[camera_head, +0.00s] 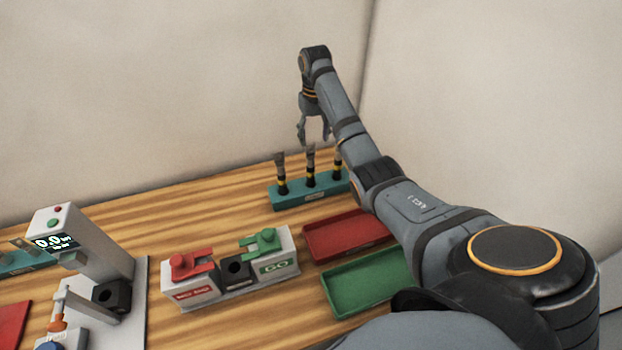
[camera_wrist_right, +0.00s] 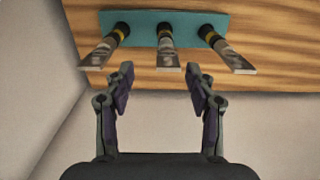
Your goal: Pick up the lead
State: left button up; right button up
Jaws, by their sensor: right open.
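Three leads stand upright in a teal rack (camera_head: 312,195) at the back of the wooden table. Each has a black lower part, a yellow band and a flat grey metal top. The left lead (camera_head: 281,172) and the middle lead (camera_head: 310,160) show clearly in the head view; the right lead (camera_head: 338,165) is partly behind my arm. My right gripper (camera_head: 313,140) is above the rack, pointing down. In the right wrist view my right gripper (camera_wrist_right: 163,85) is open and empty, with the middle lead (camera_wrist_right: 168,55) seen beyond the gap between its fingers. My left gripper is not in view.
A red tray (camera_head: 345,237) and a green tray (camera_head: 368,285) lie in front of the rack. A block with red and green clamps (camera_head: 235,268) stands to their left. A test stand with a display (camera_head: 75,240) is at the left. Walls rise close behind the table.

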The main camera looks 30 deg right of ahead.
aim_at(311, 158)
jog(key=f, duration=0.1)
jog(key=f+b, duration=0.1)
jog(key=f, duration=0.1)
jog(key=shift+w, duration=0.35)
jog(key=shift+w+a+f, duration=0.1)
jog(key=shift+w+f, duration=0.25)
jog(key=shift+s+a+f+b, duration=0.25)
jog(key=shift+f+b, duration=0.1)
jog(key=shift+f, duration=0.15)
jog(key=shift+s+a+f+b, duration=0.15)
jog(key=shift+s+f+b, duration=0.15)
jog(key=shift+f, duration=0.2)
notch_tip(311, 158, down, 2)
jog(key=shift+w+p, duration=0.15)
jog(key=shift+p, duration=0.45)
jog(key=shift+w+f, duration=0.1)
jog(key=shift+f, duration=0.1)
jog(key=shift+c, duration=0.8)
jog(key=c, duration=1)
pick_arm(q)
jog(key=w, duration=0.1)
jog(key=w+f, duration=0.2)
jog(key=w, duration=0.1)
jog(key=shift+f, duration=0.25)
pick_arm(e)
grip_shut()
